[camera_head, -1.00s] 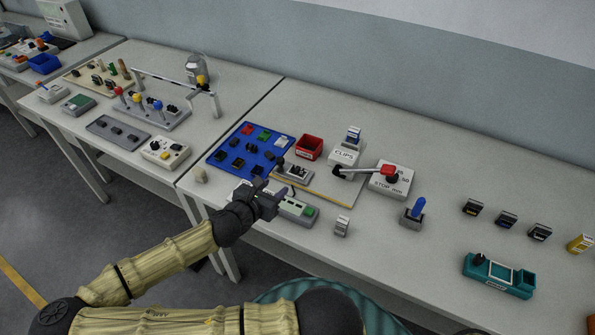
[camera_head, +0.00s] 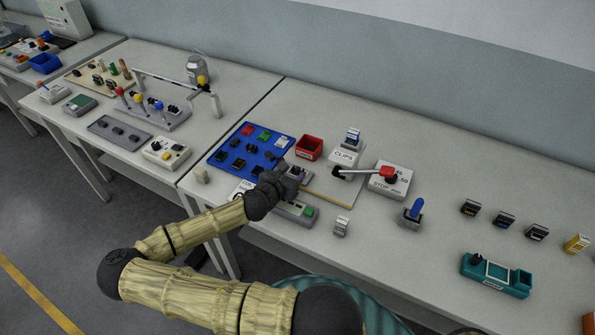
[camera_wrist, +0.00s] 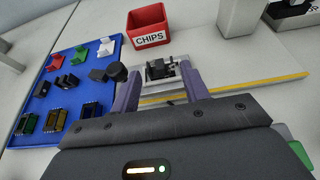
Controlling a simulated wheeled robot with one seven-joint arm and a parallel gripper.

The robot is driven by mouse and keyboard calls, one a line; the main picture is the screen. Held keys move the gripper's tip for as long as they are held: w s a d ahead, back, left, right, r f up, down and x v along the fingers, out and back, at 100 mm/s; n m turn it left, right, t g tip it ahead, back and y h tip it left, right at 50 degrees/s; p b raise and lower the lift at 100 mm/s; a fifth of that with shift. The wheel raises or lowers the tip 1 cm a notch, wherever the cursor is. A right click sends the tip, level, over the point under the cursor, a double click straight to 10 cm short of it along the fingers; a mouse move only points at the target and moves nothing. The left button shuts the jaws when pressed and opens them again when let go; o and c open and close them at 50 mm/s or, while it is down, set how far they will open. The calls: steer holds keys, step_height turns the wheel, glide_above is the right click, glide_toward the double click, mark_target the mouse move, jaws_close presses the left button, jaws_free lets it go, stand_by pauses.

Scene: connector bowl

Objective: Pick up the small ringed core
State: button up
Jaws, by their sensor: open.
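I cannot pick out the small ringed core with certainty. Several small dark parts lie on the blue tray (camera_wrist: 52,70), with white, red and green parts along its far side. A grey fixture (camera_wrist: 172,62) holds a black part (camera_wrist: 158,69) on the board right of the tray. A black round knob (camera_wrist: 117,71) shows just beyond my left finger. My gripper (camera_wrist: 160,72) is open, its fingers apart on either side of the view to the fixture, with nothing seen between them. In the head view my gripper (camera_head: 284,180) is over the front of the board and hides part of the fixture.
A red CHIPS bin (camera_wrist: 148,24) stands behind the fixture; it also shows in the head view (camera_head: 309,148). A grey-green device (camera_head: 296,212) lies at the front edge.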

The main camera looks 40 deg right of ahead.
mark_target(298, 168)
steer(key=p+x, duration=0.1)
steer(key=x, duration=0.4)
steer(key=shift+d+r+p, duration=0.1)
steer(key=shift+d+p, duration=0.05)
steer(key=shift+p, duration=0.15)
steer(key=c, duration=0.7)
steer(key=shift+c, duration=0.2)
steer(key=shift+r, duration=0.1)
step_height(298, 168, up, 10)
steer(key=shift+f+b, duration=0.1)
steer(key=shift+b, duration=0.3)
